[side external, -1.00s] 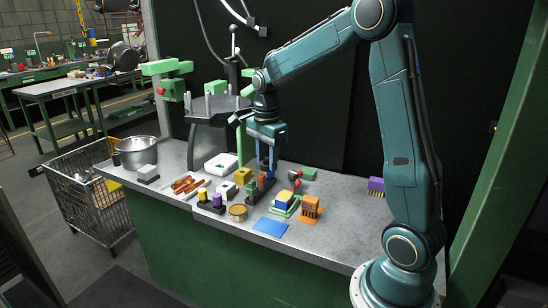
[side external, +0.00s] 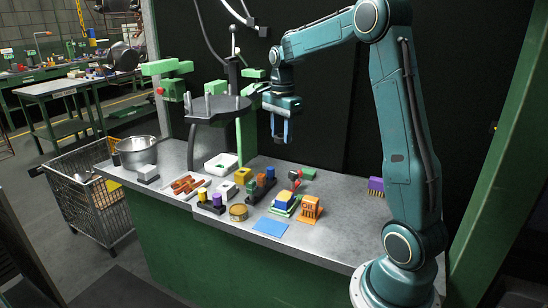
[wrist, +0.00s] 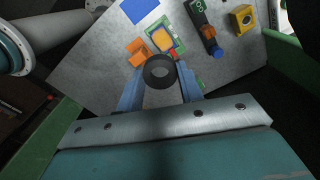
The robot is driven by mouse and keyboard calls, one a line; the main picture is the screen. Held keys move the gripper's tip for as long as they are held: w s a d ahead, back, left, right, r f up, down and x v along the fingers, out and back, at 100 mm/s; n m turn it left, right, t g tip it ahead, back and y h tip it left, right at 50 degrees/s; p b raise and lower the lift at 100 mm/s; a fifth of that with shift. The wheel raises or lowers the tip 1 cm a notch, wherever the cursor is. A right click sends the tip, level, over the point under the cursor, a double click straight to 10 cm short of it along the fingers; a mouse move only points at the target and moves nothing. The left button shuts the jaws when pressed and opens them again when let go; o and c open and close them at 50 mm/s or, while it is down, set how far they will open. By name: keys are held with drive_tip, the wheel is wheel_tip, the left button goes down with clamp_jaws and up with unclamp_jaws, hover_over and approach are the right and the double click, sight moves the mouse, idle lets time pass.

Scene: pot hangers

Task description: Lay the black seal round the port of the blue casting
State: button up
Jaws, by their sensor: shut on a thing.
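The black seal (wrist: 149,74) is a thick ring held between the fingertips of my gripper (wrist: 160,82), which is shut on it. In the wrist view the yellow and blue piece (wrist: 162,39) lies just beyond the seal. I cannot make out a port on it, nor tell surely whether it is the blue casting.
An orange slotted block (side external: 310,208) stands right of the green base. A black rack (side external: 256,197) with coloured pieces stands left of it. A flat blue sheet (side external: 270,227) lies at the front. A dark round stand (side external: 205,112) rises at the left. The bench's right part is fairly clear.

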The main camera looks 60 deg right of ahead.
drive_tip(key=shift+s+d+r, duration=0.15)
drive_tip(key=shift+d+r, duration=0.15)
drive_tip(key=shift+d, duration=0.2)
drive_tip(key=shift+s+d+r, duration=0.1)
drive_tip(key=shift+d+r, duration=0.15)
drive_tip(key=shift+d, duration=0.2)
drive_tip(key=shift+f, duration=0.15)
wheel_tip(320, 180, down, 20)
drive_tip(key=shift+r, duration=0.15)
drive_tip(key=shift+f, duration=0.5)
idle(0.3)
drive_tip(key=o, duration=0.9)
